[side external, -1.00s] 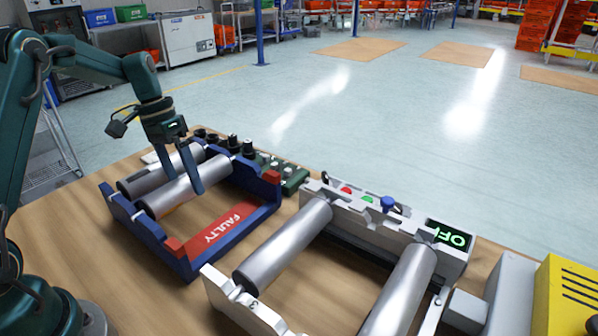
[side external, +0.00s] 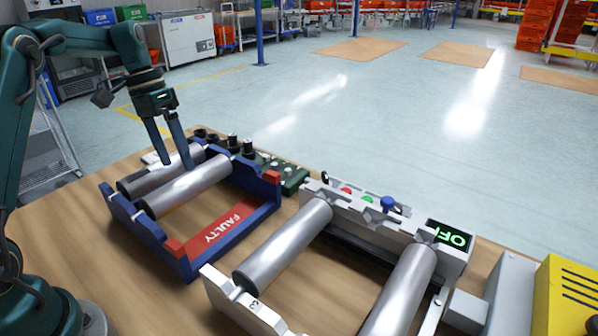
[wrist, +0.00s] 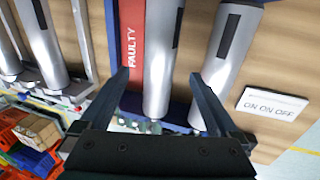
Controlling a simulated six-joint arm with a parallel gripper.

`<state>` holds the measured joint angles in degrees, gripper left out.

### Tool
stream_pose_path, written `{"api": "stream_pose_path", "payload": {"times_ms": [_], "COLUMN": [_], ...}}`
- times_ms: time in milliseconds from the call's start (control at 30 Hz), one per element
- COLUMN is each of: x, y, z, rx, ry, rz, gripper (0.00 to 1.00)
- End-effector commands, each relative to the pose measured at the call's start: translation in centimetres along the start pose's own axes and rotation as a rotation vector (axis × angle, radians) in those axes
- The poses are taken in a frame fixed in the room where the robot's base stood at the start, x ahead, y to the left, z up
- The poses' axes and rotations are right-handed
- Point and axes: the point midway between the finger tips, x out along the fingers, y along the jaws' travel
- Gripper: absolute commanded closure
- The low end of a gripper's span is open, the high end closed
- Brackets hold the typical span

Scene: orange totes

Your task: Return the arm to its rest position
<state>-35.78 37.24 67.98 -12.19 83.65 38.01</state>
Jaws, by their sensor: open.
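My gripper (side external: 171,150) is open and empty, raised above the blue rack. In the wrist view its two fingers (wrist: 162,88) are spread wide with nothing held between them. The blue rack with the red FAULTY label (side external: 221,226) stands on the table below and holds two grey rollers, the nearer one (side external: 188,187) and the farther one (side external: 155,178). The rollers also show in the wrist view, one between the fingers' lines of sight (wrist: 160,60) and one to the right (wrist: 226,62). In the side view my fingertips appear just above the rollers; the exact gap is unclear.
The white conveyor frame (side external: 345,213) with two rollers and an OFF display (side external: 449,237) stands to the right. A green board with dark knobs (side external: 292,178) lies behind the rack. A yellow box (side external: 568,295) stands at the right edge. Open air lies above the table.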

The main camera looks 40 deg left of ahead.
Motion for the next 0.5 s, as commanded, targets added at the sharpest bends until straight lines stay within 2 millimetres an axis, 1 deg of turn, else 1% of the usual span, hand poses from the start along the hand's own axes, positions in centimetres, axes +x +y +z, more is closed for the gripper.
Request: {"api": "stream_pose_path", "payload": {"times_ms": [133,233,267,367,400,500], "x": [0.0,-1.4,-1.9,-3.7,-4.4,-5.5], "y": [0.3,1.7,2.4,5.4,6.7,9.6], "z": [-0.1,-0.7,-0.8,-0.3,0.1,1.4], "rx": [0.011,0.056,0.074,0.146,0.173,0.221], "ry": [0.001,0.033,0.043,0.071,0.086,0.121], "rz": [-0.002,-0.031,-0.04,-0.075,-0.092,-0.132], "gripper": [0.03,0.03,0.03,0.03,0.03,0.03]}}
